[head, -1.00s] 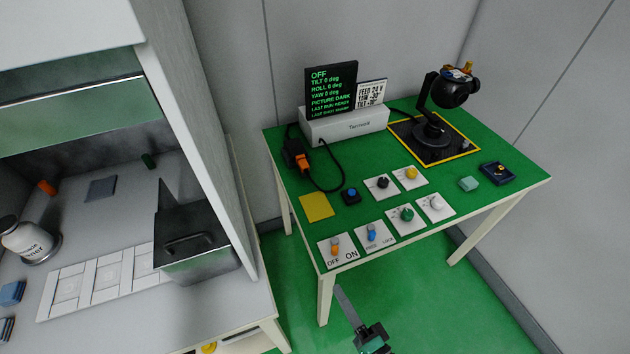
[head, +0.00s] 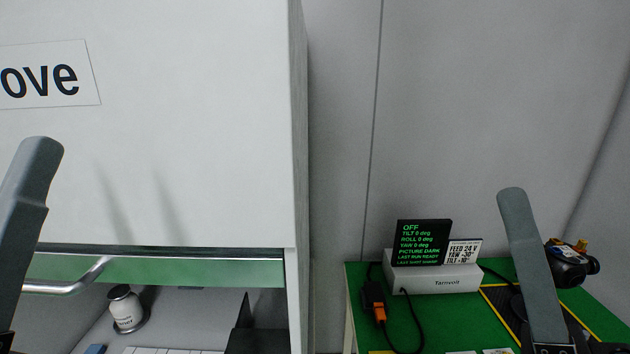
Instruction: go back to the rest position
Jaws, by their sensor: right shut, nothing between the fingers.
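My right gripper (head: 512,196) points upward at the lower right. It is shut and empty, and it stands in front of the green table in the picture, covering part of the black camera on its mat. My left gripper (head: 42,150) points upward at the left edge, in front of the white cabinet. Only part of it shows, and I cannot tell whether its jaws are open or shut.
The green table (head: 358,300) carries the Tarnvolt box (head: 440,283), a black readout (head: 423,240) showing OFF, a feed sign (head: 463,252) and the black camera (head: 570,268). The white hood (head: 200,110) fills the left, with a jar (head: 124,308) beneath. Bare wall lies between.

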